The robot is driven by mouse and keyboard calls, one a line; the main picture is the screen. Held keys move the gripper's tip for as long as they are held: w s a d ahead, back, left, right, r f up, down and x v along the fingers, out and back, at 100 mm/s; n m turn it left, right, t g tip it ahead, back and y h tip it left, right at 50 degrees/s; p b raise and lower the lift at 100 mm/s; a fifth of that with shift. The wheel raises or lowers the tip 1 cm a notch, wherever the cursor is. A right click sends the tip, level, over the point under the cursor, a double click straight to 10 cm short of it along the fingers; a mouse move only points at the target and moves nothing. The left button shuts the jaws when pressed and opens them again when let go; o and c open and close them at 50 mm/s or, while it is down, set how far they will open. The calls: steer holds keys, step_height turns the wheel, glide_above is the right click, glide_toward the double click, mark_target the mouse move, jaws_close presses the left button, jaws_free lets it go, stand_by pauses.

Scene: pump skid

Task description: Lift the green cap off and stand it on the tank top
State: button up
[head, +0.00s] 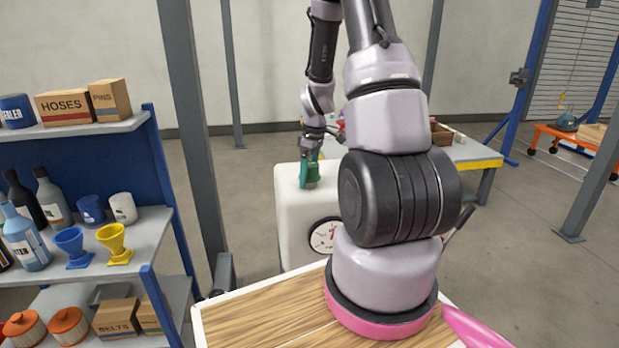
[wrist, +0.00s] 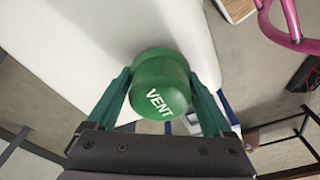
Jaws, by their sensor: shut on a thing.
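The green cap (wrist: 160,85), marked VENT, is between the two green fingers of my gripper (wrist: 163,100) in the wrist view. My gripper is shut on it. In the head view my gripper (head: 310,168) points down at the top of the white tank (head: 290,210), with the green cap (head: 312,183) low between its fingers. The cap is at or just above the tank top; I cannot tell whether it touches. The white tank top also shows behind the cap in the wrist view (wrist: 90,40). What is under the cap is hidden.
A round gauge (head: 325,235) is on the tank's front. A shelf (head: 90,128) with boxes, bottles and funnels stands at the left. A grey table (head: 470,152) with a yellow edge is behind the tank. My arm hides part of the tank's right side.

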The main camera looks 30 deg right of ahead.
step_height(320, 180, up, 10)
steer(key=shift+r, duration=0.1)
stand_by(0.4)
